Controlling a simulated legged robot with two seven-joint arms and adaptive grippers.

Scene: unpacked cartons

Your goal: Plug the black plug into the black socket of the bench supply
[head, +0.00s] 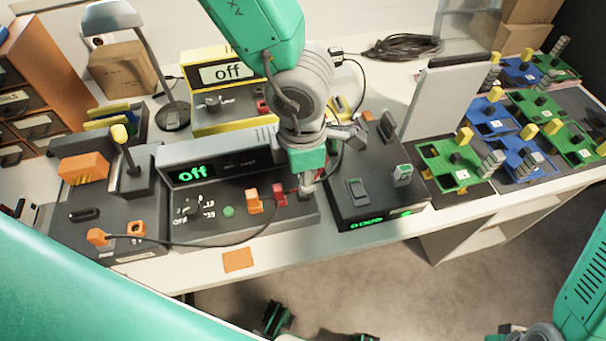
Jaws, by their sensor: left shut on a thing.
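The bench supply (240,222) is a dark grey box with a green "off" display (192,173), a knob and a green button. An orange socket (253,200) and a red socket (279,196) stand on its right part. My left gripper (307,184) reaches down from above, just right of the red socket, and is shut. It hides most of what it holds; a small dark piece, the black plug (305,194), shows at its fingertips. The black socket is hidden under it, and I cannot tell whether the plug touches it. My right gripper is not clearly in view; only my arm shows at lower right.
A black lead (200,245) runs from an orange plug (98,237) in the left box toward my left gripper. A dark switch box (375,205) stands close on the right. A yellow meter (228,75) and a lamp (172,115) stand behind. Circuit boards (455,165) fill the right.

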